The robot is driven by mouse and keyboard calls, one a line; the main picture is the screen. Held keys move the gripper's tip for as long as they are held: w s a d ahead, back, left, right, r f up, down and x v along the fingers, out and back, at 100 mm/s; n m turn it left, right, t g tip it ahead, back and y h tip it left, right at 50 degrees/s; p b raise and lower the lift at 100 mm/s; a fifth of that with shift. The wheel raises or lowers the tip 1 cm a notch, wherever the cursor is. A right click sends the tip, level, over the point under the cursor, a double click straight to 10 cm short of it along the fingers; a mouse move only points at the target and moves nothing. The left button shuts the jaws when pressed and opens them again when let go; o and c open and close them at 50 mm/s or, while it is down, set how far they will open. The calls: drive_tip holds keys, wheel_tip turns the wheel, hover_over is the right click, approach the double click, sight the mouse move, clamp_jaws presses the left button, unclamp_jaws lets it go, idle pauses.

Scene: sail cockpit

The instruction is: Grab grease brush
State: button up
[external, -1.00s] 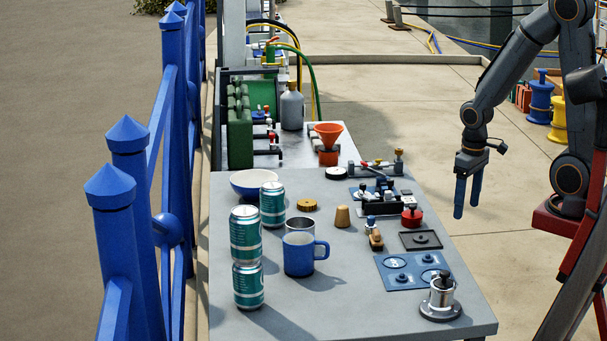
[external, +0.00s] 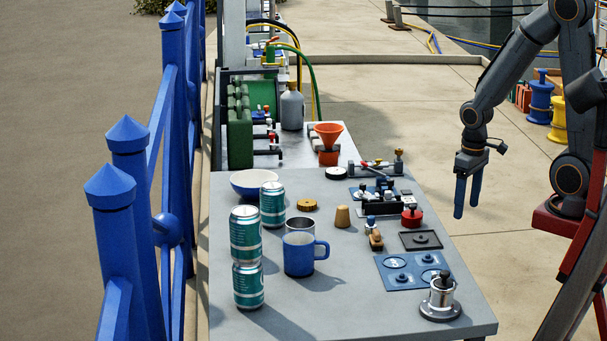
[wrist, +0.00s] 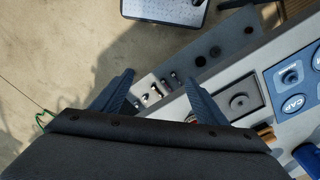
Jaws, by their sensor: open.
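A brown-orange piece (wrist: 265,133) at the lower right of the wrist view may be the same brush, partly hidden. My gripper (external: 467,195) hangs off the table's right side, fingers pointing down, open and empty, well apart from the brush. In the wrist view my gripper (wrist: 159,80) shows both fingers spread with nothing between them.
Near the brush are a red-topped pot (external: 411,216), a dark square tray (external: 421,240), a blue mat (external: 412,270) and a wooden cork (external: 342,216). A blue mug (external: 299,255) and stacked cans (external: 246,235) stand left. A metal winch (external: 440,298) stands at the front right.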

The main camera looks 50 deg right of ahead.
drive_tip(key=c, duration=0.4)
drive_tip(key=shift+r, duration=0.1)
drive_tip(key=shift+c, duration=0.2)
wheel_tip(320, 180, up, 10)
drive_tip(key=m+y+p, duration=0.4)
drive_tip(key=m+p, duration=0.4)
drive_tip(key=m, duration=1)
hover_over(371, 216)
drive_tip(key=d, duration=0.3)
wheel_tip(371, 216, down, 5)
drive_tip(key=shift+a+p+x, duration=0.15)
drive_tip(key=shift+p+x, duration=0.45)
drive_tip(key=shift+x, duration=1.25)
drive_tip(key=shift+a+p+x, duration=0.15)
drive_tip(key=shift+p+x, duration=0.45)
drive_tip(key=shift+x, duration=1.25)
